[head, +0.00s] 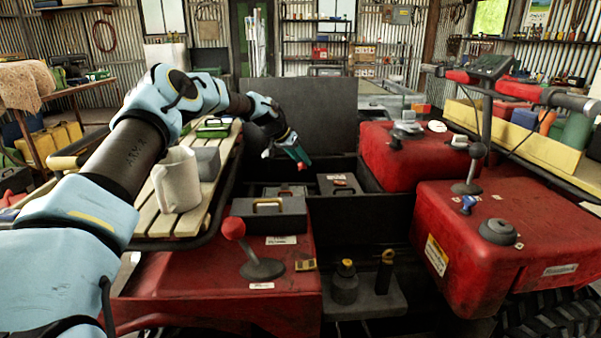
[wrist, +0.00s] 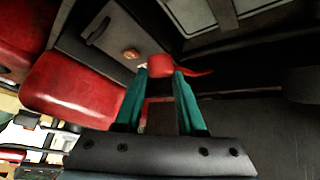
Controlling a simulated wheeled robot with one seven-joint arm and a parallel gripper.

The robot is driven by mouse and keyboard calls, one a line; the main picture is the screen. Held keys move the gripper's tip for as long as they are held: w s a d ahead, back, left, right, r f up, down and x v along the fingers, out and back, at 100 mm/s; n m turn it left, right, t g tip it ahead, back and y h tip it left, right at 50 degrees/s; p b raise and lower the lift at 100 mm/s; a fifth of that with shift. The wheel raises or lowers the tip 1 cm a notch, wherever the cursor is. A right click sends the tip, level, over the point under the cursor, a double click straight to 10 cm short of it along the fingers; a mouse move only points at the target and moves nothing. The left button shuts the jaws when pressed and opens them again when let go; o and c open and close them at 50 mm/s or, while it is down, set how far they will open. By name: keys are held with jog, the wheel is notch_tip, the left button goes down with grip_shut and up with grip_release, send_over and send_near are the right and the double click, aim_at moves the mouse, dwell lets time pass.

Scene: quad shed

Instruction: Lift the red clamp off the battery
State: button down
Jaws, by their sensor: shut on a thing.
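My gripper (head: 297,154) is over the open black compartment in the head view, its teal fingers pointing down. In the wrist view my gripper (wrist: 160,75) is shut on the red clamp (wrist: 158,66), with a red tail reaching to the right. The clamp (head: 302,167) is a small red spot at the fingertips in the head view. The dark grey battery (wrist: 100,48) has a handle and a bare copper-coloured terminal beside the clamp in the wrist view. The clamp looks apart from this terminal; the height gap is hard to tell. The battery (head: 338,185) sits in the compartment.
The compartment's raised black lid (head: 300,115) stands behind my gripper. Red bodywork (head: 400,160) borders the right side.

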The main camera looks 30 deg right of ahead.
jog(key=shift+w+d+r+p, duration=0.2)
jog(key=shift+w+r+p, duration=0.05)
jog(key=shift+w+r, duration=0.35)
jog(key=shift+w+d+r+p, duration=0.15)
jog(key=shift+w+r+p, duration=0.05)
jog(key=shift+w+r, duration=0.35)
jog(key=c, duration=1.6)
grip_release()
jog(key=shift+a+f, duration=0.1)
jog(key=shift+f, duration=0.05)
jog(key=c, duration=0.5)
grip_release()
jog(key=shift+s, duration=0.1)
jog(key=w+b+v, duration=0.1)
jog(key=b+v, duration=0.1)
jog(key=v, duration=0.8)
jog(key=shift+s+r+b, duration=0.35)
jog(key=shift+s+r, duration=0.05)
jog(key=shift+s, duration=0.15)
jog(key=shift+a+r, duration=0.1)
